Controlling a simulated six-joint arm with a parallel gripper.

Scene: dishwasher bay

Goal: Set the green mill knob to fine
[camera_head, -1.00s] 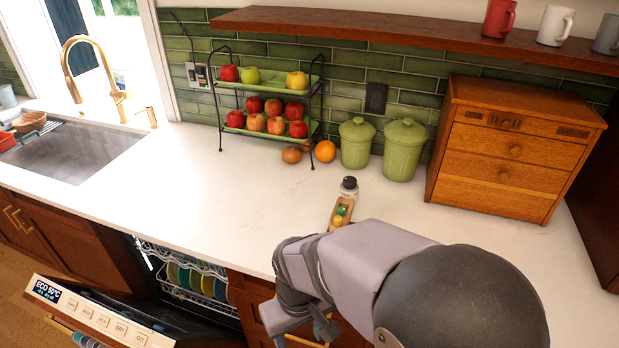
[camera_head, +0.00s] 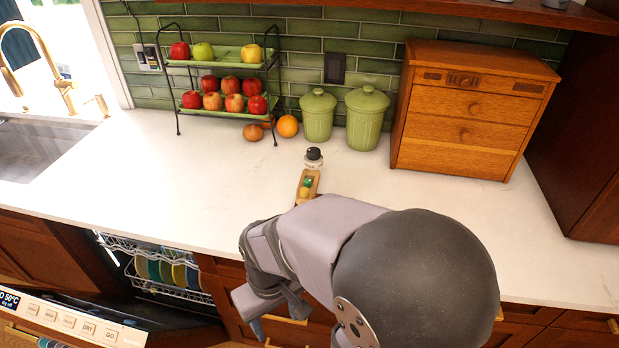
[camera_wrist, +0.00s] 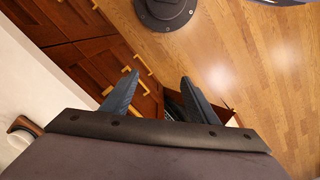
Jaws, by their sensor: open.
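The mill with a green knob (camera_head: 307,183) is on the white countertop, set in a wooden body (camera_head: 305,195). A clear jar with a black cap (camera_head: 314,155) stands right behind it. My arm hides the near end of the wooden body, and the knob's setting is too small to read. My gripper (camera_wrist: 154,86) is open and empty in the wrist view. It points down toward the wooden floor and drawer fronts, off the front of the counter and apart from the mill.
A two-tier fruit rack (camera_head: 222,118), two green canisters (camera_head: 366,118) and a wooden drawer box (camera_head: 465,110) line the back wall. An orange (camera_head: 287,126) lies by the rack. The dishwasher (camera_head: 75,318) is open at lower left. Counter to the mill's left is clear.

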